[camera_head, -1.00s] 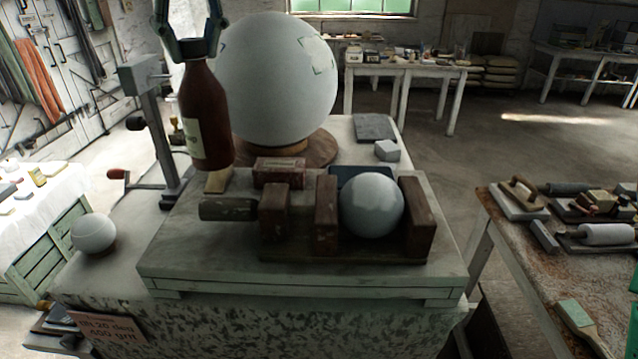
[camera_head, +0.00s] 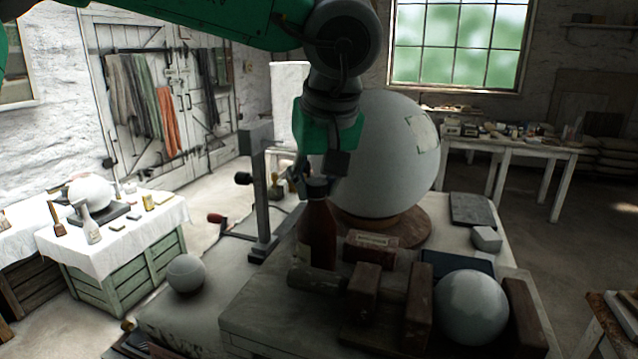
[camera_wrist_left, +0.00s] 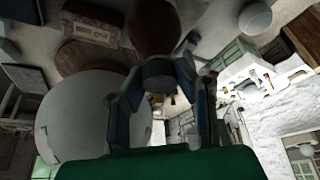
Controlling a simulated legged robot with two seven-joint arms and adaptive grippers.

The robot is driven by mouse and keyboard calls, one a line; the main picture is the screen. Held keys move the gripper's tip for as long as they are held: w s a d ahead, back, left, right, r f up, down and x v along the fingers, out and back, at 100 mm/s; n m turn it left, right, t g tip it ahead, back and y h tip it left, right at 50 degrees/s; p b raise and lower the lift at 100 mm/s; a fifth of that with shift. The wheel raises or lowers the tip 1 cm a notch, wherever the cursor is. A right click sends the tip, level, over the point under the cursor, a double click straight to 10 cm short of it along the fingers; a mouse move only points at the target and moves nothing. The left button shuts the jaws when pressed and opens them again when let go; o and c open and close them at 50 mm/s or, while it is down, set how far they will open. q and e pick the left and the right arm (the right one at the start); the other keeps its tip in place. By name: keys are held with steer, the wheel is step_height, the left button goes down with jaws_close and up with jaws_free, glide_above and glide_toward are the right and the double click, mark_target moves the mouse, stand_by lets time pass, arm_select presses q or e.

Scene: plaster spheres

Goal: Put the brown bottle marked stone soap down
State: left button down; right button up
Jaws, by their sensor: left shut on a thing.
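The brown bottle (camera_head: 317,238) stands upright at the left back of the raised grey slab (camera_head: 262,312), with a pale label on its left side. My left gripper (camera_head: 315,183) is shut on its neck from above. In the left wrist view the gripper's fingers (camera_wrist_left: 160,76) lie either side of the bottle's cap, with the brown body (camera_wrist_left: 155,28) beyond. The label's words are unreadable. My right gripper is out of view.
A large plaster sphere (camera_head: 385,160) on a brown round base stands close behind and right of the bottle. A small labelled box (camera_head: 372,240), dark wooden blocks (camera_head: 418,308) and a grey sphere (camera_head: 471,307) are to its right. A metal post (camera_head: 262,195) stands at left.

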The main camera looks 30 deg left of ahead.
arm_select(q)
steer(key=shift+w, duration=0.1)
steer(key=c, duration=1.3)
jaws_free()
